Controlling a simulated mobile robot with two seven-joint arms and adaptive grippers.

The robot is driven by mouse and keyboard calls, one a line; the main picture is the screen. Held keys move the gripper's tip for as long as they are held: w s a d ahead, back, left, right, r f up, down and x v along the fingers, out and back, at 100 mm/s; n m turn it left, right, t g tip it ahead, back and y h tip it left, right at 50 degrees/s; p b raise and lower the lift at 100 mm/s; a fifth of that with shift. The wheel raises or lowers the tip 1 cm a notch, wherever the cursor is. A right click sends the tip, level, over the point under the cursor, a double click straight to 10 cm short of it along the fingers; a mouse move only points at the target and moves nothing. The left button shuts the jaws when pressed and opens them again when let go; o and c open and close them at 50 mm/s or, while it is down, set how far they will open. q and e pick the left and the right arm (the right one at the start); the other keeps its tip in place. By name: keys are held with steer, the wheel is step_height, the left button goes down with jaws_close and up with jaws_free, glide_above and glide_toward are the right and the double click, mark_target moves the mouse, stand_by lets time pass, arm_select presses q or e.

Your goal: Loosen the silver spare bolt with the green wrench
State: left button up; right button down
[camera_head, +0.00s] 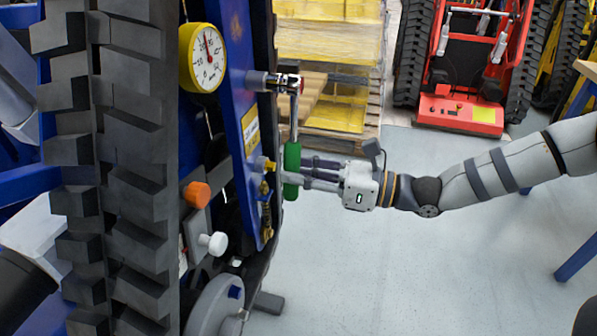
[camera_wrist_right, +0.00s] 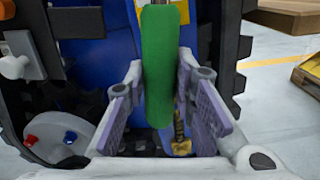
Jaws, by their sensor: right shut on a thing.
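The green wrench has a green handle (camera_head: 292,160) that hangs nearly upright, with a silver shaft rising above it. My right gripper (camera_head: 291,181) is shut on the lower part of this handle. In the right wrist view, the handle (camera_wrist_right: 162,70) stands between the two fingers. The wrench's upper end meets the silver bolt (camera_head: 257,80) that sticks out of the blue panel; I cannot tell whether it is fully seated around the bolt's end. The bolt is out of sight in the wrist view. My left gripper is not in view.
A black track (camera_head: 120,180) stands at left. A red tracked machine (camera_head: 460,112) is behind. Open floor lies right.

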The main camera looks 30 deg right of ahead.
steer(key=shift+s+a+r+m, duration=0.15)
steer(key=shift+a+m, duration=0.1)
steer(key=shift+m, duration=0.05)
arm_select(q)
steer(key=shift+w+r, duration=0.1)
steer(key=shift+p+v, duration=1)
arm_select(e)
steer(key=v, duration=0.3)
steer(key=shift+s+d, duration=0.25)
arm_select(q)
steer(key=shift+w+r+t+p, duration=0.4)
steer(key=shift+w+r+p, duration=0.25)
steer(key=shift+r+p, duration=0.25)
arm_select(e)
steer(key=shift+v, duration=2)
